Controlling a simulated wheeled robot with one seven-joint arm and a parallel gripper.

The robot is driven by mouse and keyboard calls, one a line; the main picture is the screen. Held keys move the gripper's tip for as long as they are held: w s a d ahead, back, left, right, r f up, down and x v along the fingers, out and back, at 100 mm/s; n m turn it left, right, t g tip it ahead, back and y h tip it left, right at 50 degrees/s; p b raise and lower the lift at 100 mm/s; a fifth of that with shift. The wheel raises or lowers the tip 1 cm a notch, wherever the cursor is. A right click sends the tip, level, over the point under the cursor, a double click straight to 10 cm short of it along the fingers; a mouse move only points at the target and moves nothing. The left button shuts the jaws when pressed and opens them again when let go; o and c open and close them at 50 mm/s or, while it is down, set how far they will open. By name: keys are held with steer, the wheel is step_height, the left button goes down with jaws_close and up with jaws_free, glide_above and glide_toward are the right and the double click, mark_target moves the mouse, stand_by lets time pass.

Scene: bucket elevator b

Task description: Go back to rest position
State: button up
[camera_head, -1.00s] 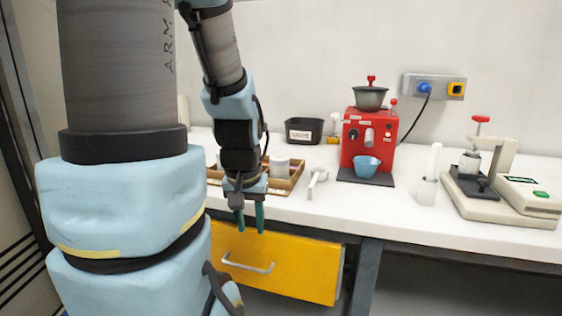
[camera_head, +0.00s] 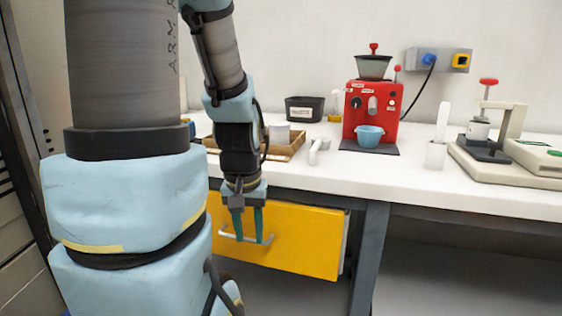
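My gripper (camera_head: 248,225) hangs pointing down in front of the bench. Its two green fingers are apart with nothing between them. It shows in front of the yellow drawer (camera_head: 300,247), overlapping the drawer's metal handle (camera_head: 228,235) in the picture. I cannot tell whether the fingers touch the handle. The drawer front stands slightly proud at its right side.
The white bench (camera_head: 410,185) carries a wooden tray (camera_head: 285,152), a black waste bin (camera_head: 305,110), a red machine (camera_head: 372,100) with a blue bowl (camera_head: 369,136), a white cylinder holder (camera_head: 435,155) and a beige press (camera_head: 490,165). Open space lies under the bench's right part.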

step_height(320, 180, up, 15)
steer(key=p, duration=1.4)
steer(key=shift+o, duration=0.4)
stand_by(0.3)
